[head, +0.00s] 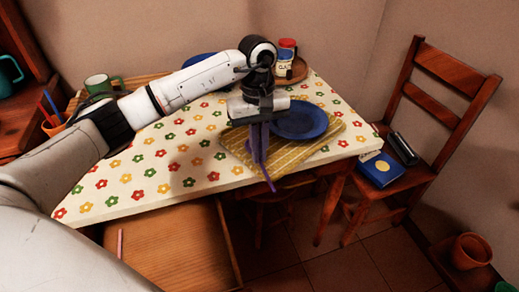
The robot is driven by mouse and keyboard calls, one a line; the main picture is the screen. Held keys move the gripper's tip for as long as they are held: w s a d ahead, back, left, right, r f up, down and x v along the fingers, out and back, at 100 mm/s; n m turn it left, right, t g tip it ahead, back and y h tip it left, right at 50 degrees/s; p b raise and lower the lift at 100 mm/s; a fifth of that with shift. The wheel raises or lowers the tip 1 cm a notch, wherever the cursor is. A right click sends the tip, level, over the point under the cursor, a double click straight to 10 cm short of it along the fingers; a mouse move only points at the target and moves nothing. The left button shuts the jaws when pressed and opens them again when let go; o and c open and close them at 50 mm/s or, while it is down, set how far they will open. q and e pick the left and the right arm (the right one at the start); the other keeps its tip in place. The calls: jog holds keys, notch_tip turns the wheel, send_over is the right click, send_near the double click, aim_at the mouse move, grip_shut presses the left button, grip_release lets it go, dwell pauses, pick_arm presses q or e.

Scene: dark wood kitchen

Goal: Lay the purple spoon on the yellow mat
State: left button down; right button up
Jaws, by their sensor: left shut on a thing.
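My left gripper (260,146) reaches over the table and points down, shut on the purple spoon (267,174). The spoon hangs steeply, its lower end in front of the mat's near edge in the picture. I cannot tell how high it is above the mat. The yellow mat (287,156), with pale stripes, lies at the table's front right. A blue plate (300,121) sits on the mat, just right of the gripper. The arm hides part of the table. My right gripper is out of view.
The flowered tablecloth (160,166) has free room left of the mat. A green mug (103,84) and a labelled jar (286,57) stand farther back. An open wooden drawer (170,245) juts out below the table. A chair (430,110) holding a blue box (380,170) stands right.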

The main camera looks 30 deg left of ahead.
pick_arm(q)
jog(key=shift+f, duration=0.2)
jog(key=c, duration=2.2)
grip_release()
jog(key=shift+r, duration=0.15)
notch_tip(320, 180, up, 12)
jog(key=shift+w+a, duration=0.35)
jog(key=shift+w, duration=0.1)
